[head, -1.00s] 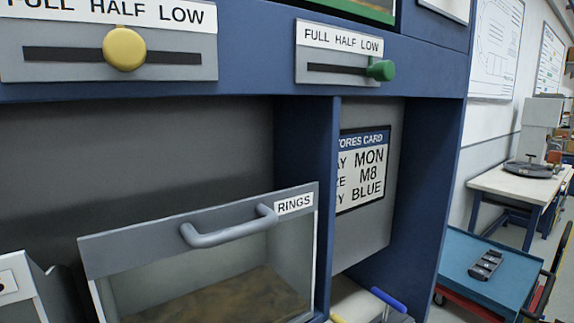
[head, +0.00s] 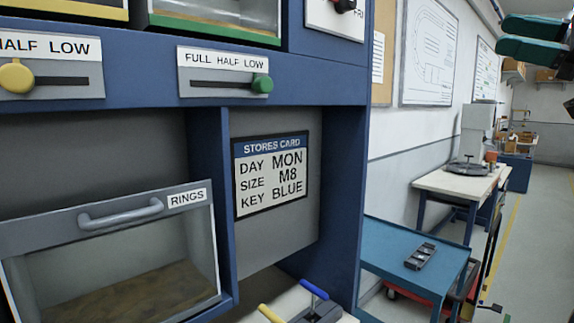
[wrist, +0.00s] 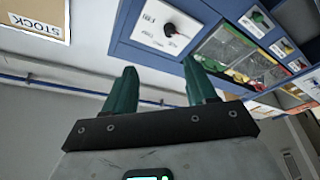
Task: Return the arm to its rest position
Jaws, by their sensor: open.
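My gripper (head: 503,35) shows at the top right edge of the head view, raised in the air with its two teal fingers apart. In the wrist view my gripper (wrist: 160,70) is open, with nothing between the fingers. Most of my arm is out of the head view. The blue cabinet (head: 345,130) stands to the left in the head view, clear of the fingers.
The RINGS bin (head: 110,245) has a grey handle. Yellow (head: 17,77) and green (head: 262,84) slider knobs sit above. The stores card (head: 271,175) reads MON, M8, BLUE. A blue cart (head: 385,250) holds a dark object (head: 420,257). Floor is free at right.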

